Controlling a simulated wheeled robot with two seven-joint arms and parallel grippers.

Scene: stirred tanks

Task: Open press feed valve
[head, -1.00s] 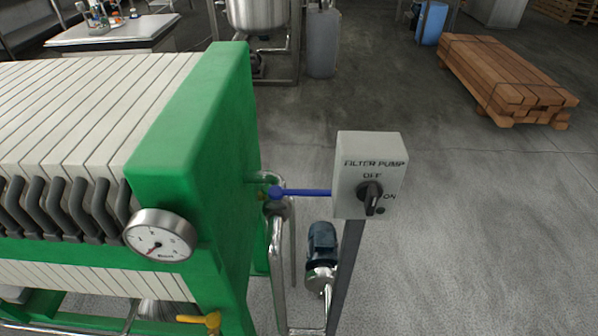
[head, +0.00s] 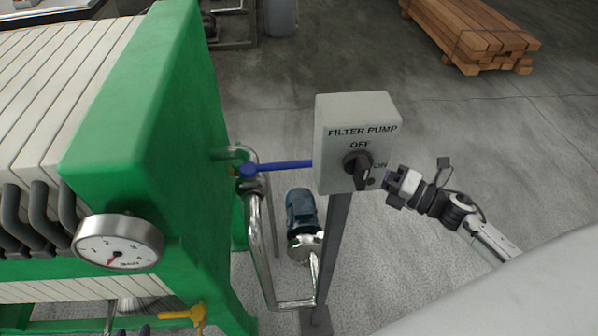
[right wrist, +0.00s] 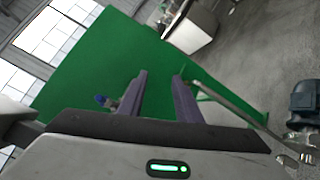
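A valve with a blue lever (head: 285,165) sits on the pipe between the pump and the green filter press (head: 150,120). The lever lies sideways, its right end near the pump box. My right gripper (head: 392,188) is just right of that box; its fingers are hard to make out in the head view. In the right wrist view the right gripper (right wrist: 158,98) is open and empty, with green panel behind its fingers. A small blue part (right wrist: 101,100) shows left of the left finger. My left gripper (head: 132,332) shows only as two dark, separated tips at the bottom edge.
The filter pump box (head: 335,112) stands on a post (head: 332,250) beside the lever. The pump motor (head: 303,212) is low behind it. A gauge (head: 118,243) and a yellow handle (head: 190,315) are on the press. Timber (head: 470,35) lies far back; open floor is at right.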

